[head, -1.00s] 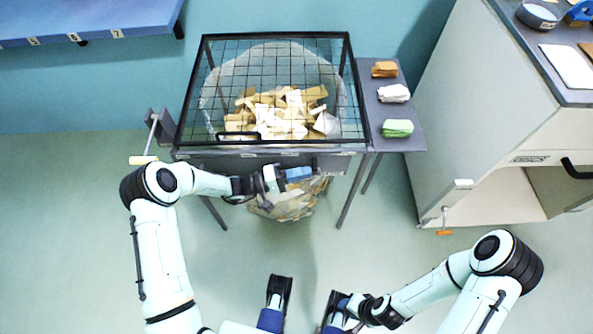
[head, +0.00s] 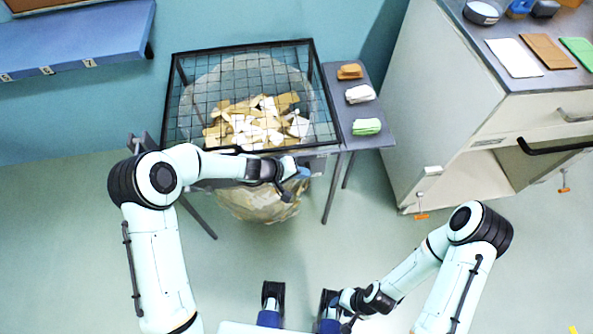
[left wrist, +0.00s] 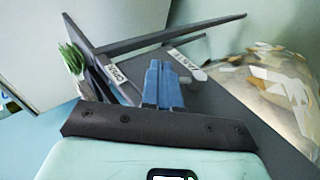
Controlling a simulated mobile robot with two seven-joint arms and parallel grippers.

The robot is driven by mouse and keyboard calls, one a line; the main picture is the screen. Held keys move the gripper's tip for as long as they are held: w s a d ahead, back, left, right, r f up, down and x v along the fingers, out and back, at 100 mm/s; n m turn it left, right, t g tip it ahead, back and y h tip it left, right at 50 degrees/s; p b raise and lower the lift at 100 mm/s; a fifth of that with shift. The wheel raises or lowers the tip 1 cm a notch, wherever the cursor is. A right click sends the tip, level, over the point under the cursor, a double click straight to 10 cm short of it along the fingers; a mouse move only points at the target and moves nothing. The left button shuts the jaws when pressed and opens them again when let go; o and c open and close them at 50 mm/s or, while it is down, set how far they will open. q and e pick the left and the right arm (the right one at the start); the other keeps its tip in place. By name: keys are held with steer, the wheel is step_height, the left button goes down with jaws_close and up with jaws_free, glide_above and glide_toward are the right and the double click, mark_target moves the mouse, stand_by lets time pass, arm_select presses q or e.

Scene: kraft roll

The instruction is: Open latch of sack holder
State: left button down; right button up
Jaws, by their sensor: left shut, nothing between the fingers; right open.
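The sack holder is a grey table (head: 322,150) with a black wire-grid cover (head: 245,90). A clear sack (head: 262,205) of paper scraps hangs below it and shows at right in the left wrist view (left wrist: 285,95). My left gripper (head: 302,173) is at the holder's front, near its right end. Its blue fingers (left wrist: 162,85) are shut and empty. Beyond them are a label reading OPEN (left wrist: 117,73), a second label (left wrist: 185,64) and a small grey knob (left wrist: 198,74). I cannot tell whether the fingers touch the latch. My right gripper (head: 345,308) is open, low and far from the holder.
A side shelf with folded brown, white and green cloths (head: 366,127) adjoins the holder. A white cabinet (head: 440,110) with a dark handle (head: 550,148) stands at right. A blue shelf (head: 80,45) is at upper left. The floor in front is mostly clear.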

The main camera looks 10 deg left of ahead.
arm_select(q)
steer(key=shift+w+d+y+p, duration=0.1)
steer(key=shift+d+y+p, duration=0.25)
steer(key=shift+y+p, duration=0.2)
arm_select(e)
steer(key=shift+s+r, duration=0.15)
steer(key=shift+r, duration=0.4)
arm_select(q)
steer(key=shift+f, duration=0.1)
